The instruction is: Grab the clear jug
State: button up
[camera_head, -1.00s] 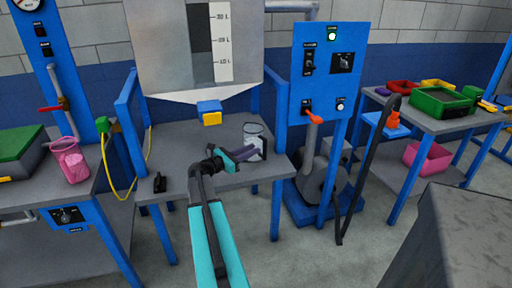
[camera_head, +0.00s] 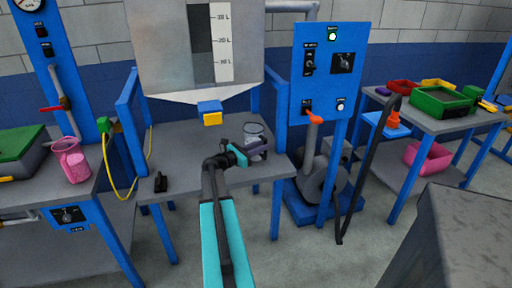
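The clear jug (camera_head: 254,130) stands upright near the right side of the grey table under the hopper. Its clear rim and upper wall show; its lower part is partly hidden behind my gripper. My gripper (camera_head: 257,148), teal with purple fingers, is at the jug's front, low against its wall in the picture. The fingers are small and overlap the jug, so I cannot tell whether they touch it or how far apart they are.
A hopper with a level scale (camera_head: 222,45) and a blue-yellow outlet (camera_head: 210,113) hangs above the table. A black object (camera_head: 160,182) lies at the table's front left. A pink jug (camera_head: 72,160) stands on the left bench. A blue control panel (camera_head: 325,70) rises at the right.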

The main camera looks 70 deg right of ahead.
jog(key=shift+x, duration=1.1)
grip_shut()
